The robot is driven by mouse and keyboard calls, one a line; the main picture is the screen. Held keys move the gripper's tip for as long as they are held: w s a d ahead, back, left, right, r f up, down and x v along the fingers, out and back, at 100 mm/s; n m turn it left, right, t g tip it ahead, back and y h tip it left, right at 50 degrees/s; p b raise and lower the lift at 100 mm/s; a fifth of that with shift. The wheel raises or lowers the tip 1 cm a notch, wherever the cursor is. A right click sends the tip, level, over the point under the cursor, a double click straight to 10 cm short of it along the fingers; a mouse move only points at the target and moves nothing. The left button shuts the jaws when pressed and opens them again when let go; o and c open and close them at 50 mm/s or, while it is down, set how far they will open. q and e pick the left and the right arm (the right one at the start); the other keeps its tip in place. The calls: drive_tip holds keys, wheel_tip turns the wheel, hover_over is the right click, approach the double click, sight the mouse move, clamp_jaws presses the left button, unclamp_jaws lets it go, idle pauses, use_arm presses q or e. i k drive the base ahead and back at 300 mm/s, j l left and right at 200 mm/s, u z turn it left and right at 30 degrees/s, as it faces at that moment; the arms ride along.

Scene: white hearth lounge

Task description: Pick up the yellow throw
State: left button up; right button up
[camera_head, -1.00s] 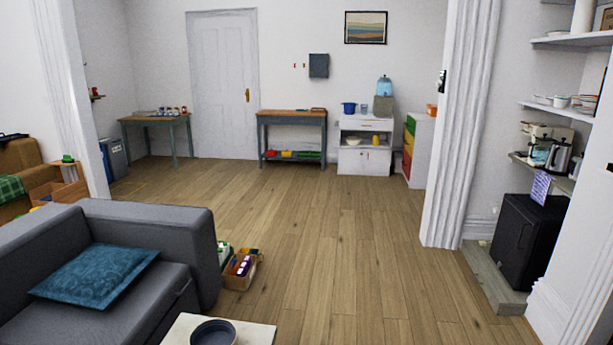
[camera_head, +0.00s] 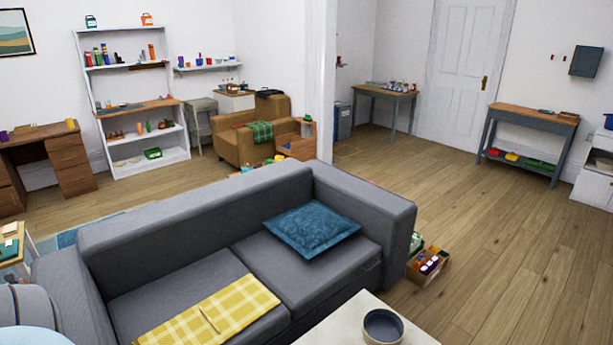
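The yellow throw (camera_head: 213,314) is a yellow and white checked cloth. It lies folded flat on the left seat of the grey sofa (camera_head: 150,237), at the lower left of the head view. Its lower edge comes near the bottom of the picture. Neither of my grippers shows in the view, so their place relative to the throw cannot be seen.
A blue cushion (camera_head: 311,229) lies on the sofa's right seat. A pale table (camera_head: 345,325) with a dark bowl (camera_head: 383,326) stands in front of the sofa. A box of small items (camera_head: 427,264) sits by the sofa's right end. Wooden floor to the right is open.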

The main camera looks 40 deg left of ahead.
sight(216, 319)
drive_tip(key=u, duration=2.05)
